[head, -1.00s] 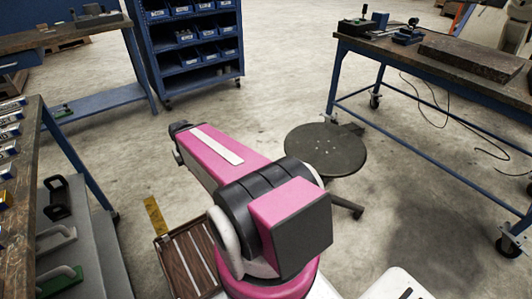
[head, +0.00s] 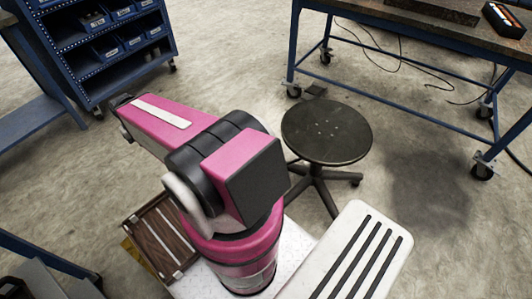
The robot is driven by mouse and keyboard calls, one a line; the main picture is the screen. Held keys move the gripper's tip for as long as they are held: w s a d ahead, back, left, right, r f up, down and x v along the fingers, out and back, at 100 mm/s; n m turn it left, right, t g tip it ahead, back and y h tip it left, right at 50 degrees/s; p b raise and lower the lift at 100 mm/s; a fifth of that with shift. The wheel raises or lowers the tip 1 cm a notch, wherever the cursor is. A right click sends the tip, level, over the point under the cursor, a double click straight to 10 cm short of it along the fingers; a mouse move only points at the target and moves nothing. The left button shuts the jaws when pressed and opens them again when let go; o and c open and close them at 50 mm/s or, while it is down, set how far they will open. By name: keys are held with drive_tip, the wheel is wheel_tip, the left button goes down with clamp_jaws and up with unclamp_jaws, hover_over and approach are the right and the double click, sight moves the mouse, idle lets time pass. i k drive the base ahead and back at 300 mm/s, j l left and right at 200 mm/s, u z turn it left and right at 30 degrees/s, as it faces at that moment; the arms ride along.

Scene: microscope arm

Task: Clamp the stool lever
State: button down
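A stool with a round dark seat (head: 326,131) and a black star-shaped base (head: 318,174) stands on the floor, right of my pink and black arm. No lever can be made out clearly under the seat. My gripper is not in view; the arm reaches away to the upper left and its end is hidden.
A blue-framed workbench on casters (head: 420,28) stands behind and right of the stool, with cables on the floor beneath it. A blue shelf with bins (head: 95,45) stands at the upper left.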

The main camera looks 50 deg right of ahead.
sight(297, 160)
drive_tip(key=i+z, duration=0.3)
drive_tip(key=i, duration=0.15)
drive_tip(key=i+j+z, duration=0.3)
drive_tip(key=i, duration=0.2)
drive_tip(key=i+j+z, duration=0.3)
drive_tip(key=i, duration=0.15)
drive_tip(key=i+j+z, duration=0.35)
drive_tip(key=i+z, duration=0.15)
drive_tip(key=i, duration=0.2)
drive_tip(key=z, duration=0.45)
drive_tip(key=k+l+z, duration=0.1)
drive_tip(key=z, duration=0.8)
drive_tip(key=l+z, duration=0.15)
drive_tip(key=z, duration=0.3)
drive_tip(key=k+l+z, duration=0.1)
drive_tip(key=z, duration=0.4)
drive_tip(key=k+l+z, duration=0.1)
drive_tip(key=k+z, duration=0.15)
drive_tip(key=k, duration=0.2)
